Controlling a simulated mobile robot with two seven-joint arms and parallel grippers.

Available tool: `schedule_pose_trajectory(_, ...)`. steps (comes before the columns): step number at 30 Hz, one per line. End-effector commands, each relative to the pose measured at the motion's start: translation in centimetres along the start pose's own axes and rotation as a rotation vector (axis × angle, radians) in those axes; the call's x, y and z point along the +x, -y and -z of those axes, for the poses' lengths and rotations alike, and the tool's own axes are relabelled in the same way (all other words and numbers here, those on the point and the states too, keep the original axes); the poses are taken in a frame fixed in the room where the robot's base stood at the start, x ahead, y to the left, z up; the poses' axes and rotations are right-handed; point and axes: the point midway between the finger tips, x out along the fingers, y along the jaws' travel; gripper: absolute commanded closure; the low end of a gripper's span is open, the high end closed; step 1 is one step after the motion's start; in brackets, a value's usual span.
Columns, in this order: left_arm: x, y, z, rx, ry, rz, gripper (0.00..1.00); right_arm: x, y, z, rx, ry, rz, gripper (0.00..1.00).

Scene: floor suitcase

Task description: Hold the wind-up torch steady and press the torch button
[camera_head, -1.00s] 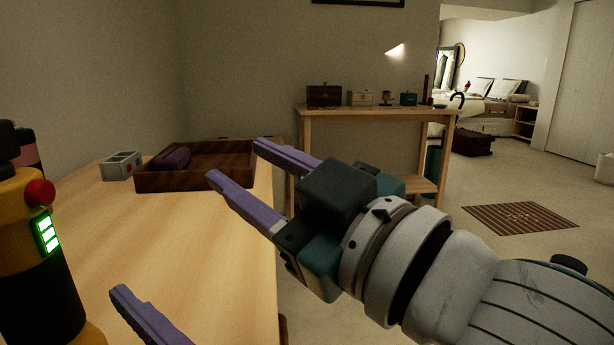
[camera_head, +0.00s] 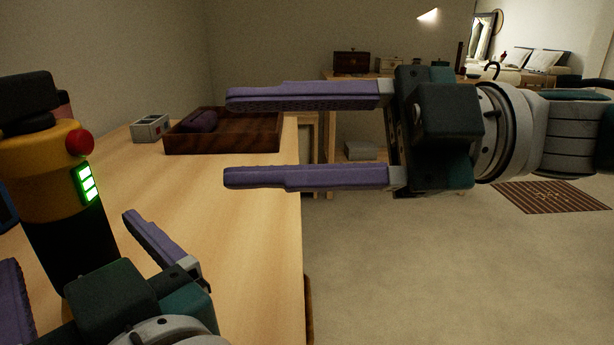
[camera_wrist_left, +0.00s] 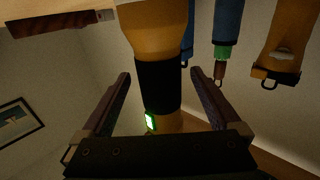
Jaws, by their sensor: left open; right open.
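The wind-up torch (camera_head: 55,155) stands upright on the wooden table at the far left, yellow above a black grip. Its red button (camera_head: 80,141) faces right, above a lit green indicator (camera_head: 87,184). My left gripper (camera_head: 80,265) is open, its fingers on either side of the torch's lower part; contact cannot be told. In the left wrist view the torch's black grip (camera_wrist_left: 158,85) lies between the spread fingers, with a gap visible on each side. My right gripper (camera_head: 228,138) is open and empty, level, fingers pointing left, to the right of the button.
A dark wooden tray (camera_head: 225,144) holding a purple item (camera_head: 199,121) sits farther back on the table (camera_head: 235,220), beside a small grey box (camera_head: 150,128). Several hanging-looped items, one tan (camera_wrist_left: 285,40), show in the left wrist view. Floor is open to the right.

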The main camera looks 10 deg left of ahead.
Motion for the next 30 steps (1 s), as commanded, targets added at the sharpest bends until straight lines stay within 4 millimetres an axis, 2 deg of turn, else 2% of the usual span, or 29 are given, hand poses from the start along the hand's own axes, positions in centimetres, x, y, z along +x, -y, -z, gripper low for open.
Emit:
schedule_pose_trajectory(3, 2.2, 0.0, 0.1, -0.001, -0.005, 0.001, 0.03, 0.0, 0.0, 0.0, 0.0, 0.0, -0.001, 0.5)
schedule_pose_trajectory(9, 4.3, 0.0, 0.0, 0.0, -0.001, 0.0, 0.03, 0.0, 0.0, 0.0, 0.0, -0.001, -0.002, 0.5)
schedule_pose_trajectory(20, 4.8, 0.0, 0.0, 0.0, 0.001, 0.0, 0.04, 0.0, 0.0, 0.0, 0.0, -0.001, -0.002, 0.5)
schedule_pose_trajectory(30, 4.8, 0.0, 0.0, 0.0, 0.001, 0.0, 0.43, 0.0, 0.0, 0.0, 0.0, -0.001, -0.002, 0.5)
